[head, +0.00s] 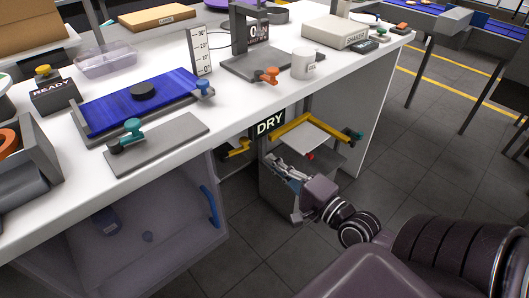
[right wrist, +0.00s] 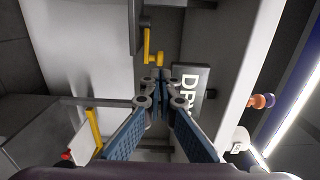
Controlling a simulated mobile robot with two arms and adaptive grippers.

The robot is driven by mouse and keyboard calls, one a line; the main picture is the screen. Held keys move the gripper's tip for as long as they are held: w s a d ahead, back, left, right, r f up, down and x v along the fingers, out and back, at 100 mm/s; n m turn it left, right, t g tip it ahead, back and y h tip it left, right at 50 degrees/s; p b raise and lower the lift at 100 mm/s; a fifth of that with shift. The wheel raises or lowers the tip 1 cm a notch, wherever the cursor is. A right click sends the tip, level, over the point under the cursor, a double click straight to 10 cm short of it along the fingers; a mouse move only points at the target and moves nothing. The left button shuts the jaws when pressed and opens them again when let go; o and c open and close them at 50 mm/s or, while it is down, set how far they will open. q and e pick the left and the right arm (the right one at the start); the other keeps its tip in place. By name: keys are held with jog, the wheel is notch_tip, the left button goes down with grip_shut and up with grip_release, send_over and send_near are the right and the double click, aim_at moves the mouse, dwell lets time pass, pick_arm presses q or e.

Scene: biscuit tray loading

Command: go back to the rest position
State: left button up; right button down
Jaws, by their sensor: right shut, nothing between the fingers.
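My right gripper (head: 278,166) is shut and empty. It is low in front of the worktable, just below the DRY sign (head: 269,123) and beside the yellow-edged shelf (head: 325,124) under the tabletop. In the right wrist view its blue-padded fingers meet at the tips (right wrist: 163,78), with the DRY sign (right wrist: 187,92) just right of them. A yellow handle (right wrist: 152,47) is above the fingertips there. Whether the gripper touches anything cannot be told. My left gripper is not in view.
The white worktable (head: 215,105) holds a blue mat (head: 110,107) with a black puck (head: 143,90), a white mug (head: 304,63), a scale-like stand (head: 250,62) and a SHAKER box (head: 335,32).

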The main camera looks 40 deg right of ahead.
jog(key=shift+s, duration=0.1)
